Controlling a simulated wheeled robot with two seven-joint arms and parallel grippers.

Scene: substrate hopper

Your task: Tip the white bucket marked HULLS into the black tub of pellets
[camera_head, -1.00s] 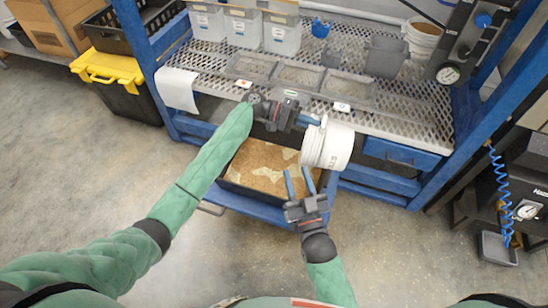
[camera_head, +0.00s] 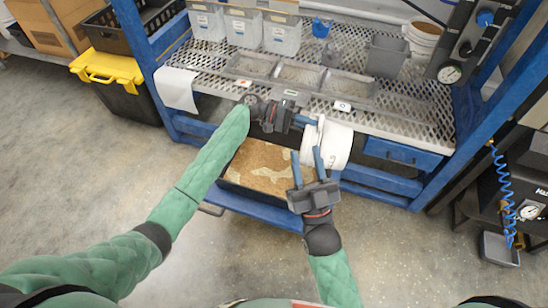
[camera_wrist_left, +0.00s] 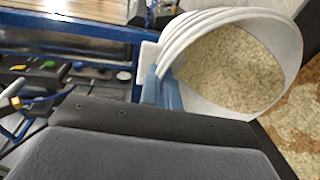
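The white bucket (camera_head: 338,148) is tipped onto its side above the right end of the black tub (camera_head: 250,192). Its marking is mostly hidden. In the left wrist view the bucket (camera_wrist_left: 215,20) still holds many pale hulls (camera_wrist_left: 235,70). The tub holds brown pellets with pale patches on top (camera_head: 268,163); they also show in the wrist view (camera_wrist_left: 300,120). My left gripper (camera_head: 308,122) is shut on the bucket at its rim side (camera_wrist_left: 165,88). My right gripper (camera_head: 307,165) is open, its fingers close to the bucket's near side; contact is unclear.
The tub sits low on a blue frame, under a perforated metal bench (camera_head: 400,110). A grey divided tray (camera_head: 300,78) and clear bins (camera_head: 282,35) stand on the bench. A black box with a yellow lid (camera_head: 105,68) is at left. The floor in front is clear.

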